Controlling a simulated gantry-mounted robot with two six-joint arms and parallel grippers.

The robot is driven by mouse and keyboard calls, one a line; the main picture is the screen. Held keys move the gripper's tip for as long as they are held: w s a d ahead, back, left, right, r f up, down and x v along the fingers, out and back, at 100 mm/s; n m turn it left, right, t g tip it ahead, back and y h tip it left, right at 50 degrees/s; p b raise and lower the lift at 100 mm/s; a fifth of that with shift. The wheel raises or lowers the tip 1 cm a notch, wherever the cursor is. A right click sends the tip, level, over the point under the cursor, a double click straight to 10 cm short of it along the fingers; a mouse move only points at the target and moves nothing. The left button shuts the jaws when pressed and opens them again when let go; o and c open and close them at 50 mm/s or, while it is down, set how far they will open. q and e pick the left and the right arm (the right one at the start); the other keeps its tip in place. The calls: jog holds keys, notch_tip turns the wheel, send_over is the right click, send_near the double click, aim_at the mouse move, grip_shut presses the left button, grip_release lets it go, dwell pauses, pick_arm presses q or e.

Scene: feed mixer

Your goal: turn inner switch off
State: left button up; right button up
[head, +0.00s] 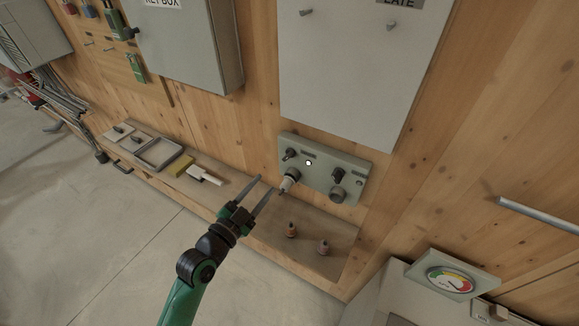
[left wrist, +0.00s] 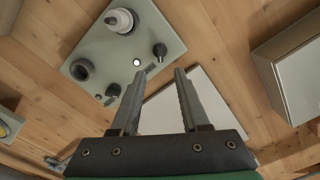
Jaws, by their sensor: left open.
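A grey-green control panel (head: 322,163) is on the wooden wall, and it fills the upper left of the left wrist view (left wrist: 135,42). It has two dark switches: a left one (head: 290,154) and a right one (head: 338,174). A small white lamp (head: 308,163) glows between them. The labels are too small to read, so I cannot tell which switch is the inner one. My left gripper (head: 264,184) is open and empty, left of the panel in the head view. In the left wrist view, the left switch (left wrist: 160,50) shows just beyond the fingertips. My right gripper is not in view.
A white-tipped plug (head: 289,180) and a dark round socket (head: 337,195) sit low on the panel.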

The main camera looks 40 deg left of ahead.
aim_at(285, 159)
pick_arm(q)
jog(key=x, duration=1.1)
jog(key=shift+w+d, duration=0.1)
jog(key=shift+w, duration=0.1)
grip_shut()
